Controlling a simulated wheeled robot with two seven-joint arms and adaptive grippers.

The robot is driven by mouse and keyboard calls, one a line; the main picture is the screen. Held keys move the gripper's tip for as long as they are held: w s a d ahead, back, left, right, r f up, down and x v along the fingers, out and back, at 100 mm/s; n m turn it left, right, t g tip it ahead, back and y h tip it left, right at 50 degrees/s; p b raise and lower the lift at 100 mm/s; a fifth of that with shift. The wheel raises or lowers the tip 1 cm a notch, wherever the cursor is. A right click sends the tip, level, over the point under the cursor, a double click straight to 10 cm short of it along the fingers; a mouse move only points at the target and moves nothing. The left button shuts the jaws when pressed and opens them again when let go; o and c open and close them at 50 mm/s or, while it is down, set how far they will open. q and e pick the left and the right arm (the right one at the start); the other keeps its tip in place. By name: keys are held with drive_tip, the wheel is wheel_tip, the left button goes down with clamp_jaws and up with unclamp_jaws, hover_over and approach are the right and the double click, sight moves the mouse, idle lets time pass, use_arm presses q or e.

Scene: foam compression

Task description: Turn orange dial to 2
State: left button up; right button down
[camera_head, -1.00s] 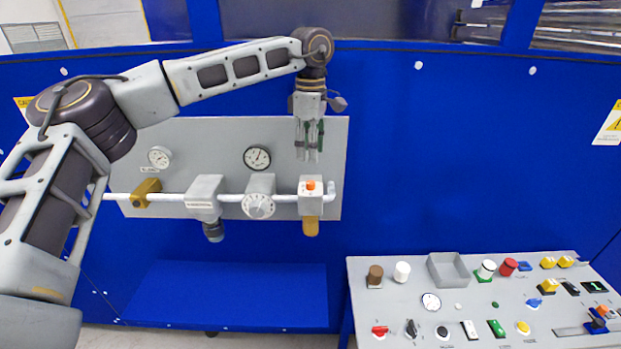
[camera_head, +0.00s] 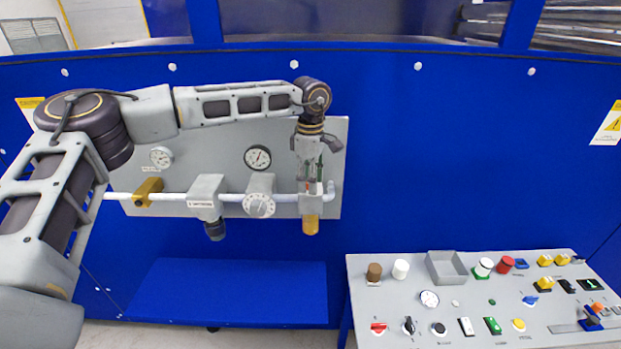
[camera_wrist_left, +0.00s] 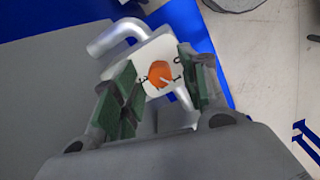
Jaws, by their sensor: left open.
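The orange dial (camera_wrist_left: 160,74) sits on a pale block with printed marks around it in the left wrist view. A light pointer line runs from the dial toward the lower right, near a mark that looks like 1. My left gripper (camera_head: 311,189) points down over the block (camera_head: 311,204) at the right end of the wall pipe. In the wrist view, its green-padded fingers (camera_wrist_left: 157,62) are open, one on each side of the dial, with gaps visible. In the head view the fingers mostly hide the dial. My right gripper is not in view.
The pipe (camera_head: 165,197) also carries a round white dial (camera_head: 259,205), a yellow-brown fitting (camera_head: 148,190) and a grey block (camera_head: 206,192). Two gauges (camera_head: 257,158) are above. A control desk (camera_head: 400,303) with several knobs stands lower right.

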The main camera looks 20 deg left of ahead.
use_arm(q)
clamp_jaws()
drive_tip(key=shift+m, duration=0.4)
drive_tip(key=m+b, duration=0.1)
drive_tip(key=m, duration=0.4)
drive_tip(key=m+b, duration=0.1)
drive_tip(key=m, duration=0.4)
drive_tip(key=shift+m, duration=0.4)
idle(0.5)
unclamp_jaws()
